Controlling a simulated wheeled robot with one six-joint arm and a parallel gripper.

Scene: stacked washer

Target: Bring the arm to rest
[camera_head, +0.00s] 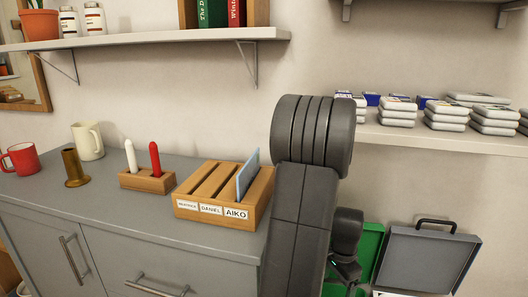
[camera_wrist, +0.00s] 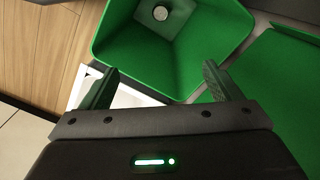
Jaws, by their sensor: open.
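My gripper (camera_wrist: 158,88) is open and empty in the wrist view, its two fingers spread apart. In the head view my arm rises in the middle and hides part of the counter's right end and the wall shelf. The wrist end hangs low on the right, in front of a green surface (camera_head: 368,248) and beside an open grey case (camera_head: 425,262). The fingertips are not clear in the head view.
A grey counter (camera_head: 120,205) at left holds a wooden sorter (camera_head: 205,185) with name labels and a blue card (camera_head: 247,175), a two-marker holder (camera_head: 147,181), a brass cup (camera_head: 73,168) and mugs. A right shelf (camera_head: 430,137) carries stacked white boxes.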

